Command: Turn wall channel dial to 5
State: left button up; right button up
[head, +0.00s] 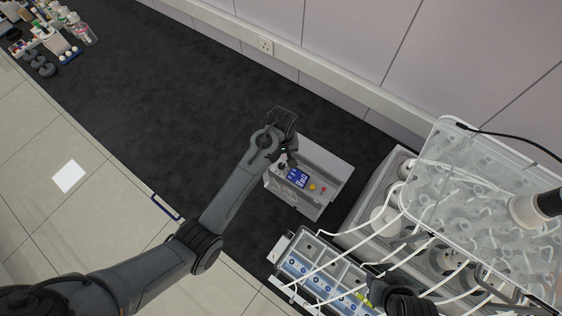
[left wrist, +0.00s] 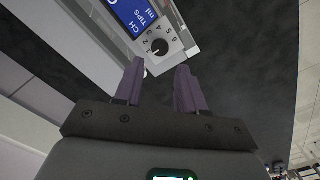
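The grey-white box (head: 325,172) with a blue display (head: 298,177) stands on the dark bench. In the left wrist view, the black round channel dial (left wrist: 159,47) sits beside the blue display (left wrist: 133,14), with small characters around it. I cannot read its setting with certainty. My left gripper (left wrist: 158,68) is open, its two fingers apart and empty, with the dial just beyond the gap between the fingertips. My right gripper (head: 400,298) shows only in part at the lower right.
A blue-and-grey rack-like unit (head: 318,280) lies in front of the box. A clear lidded container (head: 475,190) with white tubes stands to the right. The wall (head: 300,40) rises behind. The bench left of the box is clear; bottles (head: 75,25) stand far left.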

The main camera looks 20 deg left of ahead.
aim_at(281, 166)
pick_arm(q)
jog(key=shift+f+p, duration=0.45)
jog(key=shift+f, duration=3)
jog(key=shift+c, duration=0.4)
grip_shut()
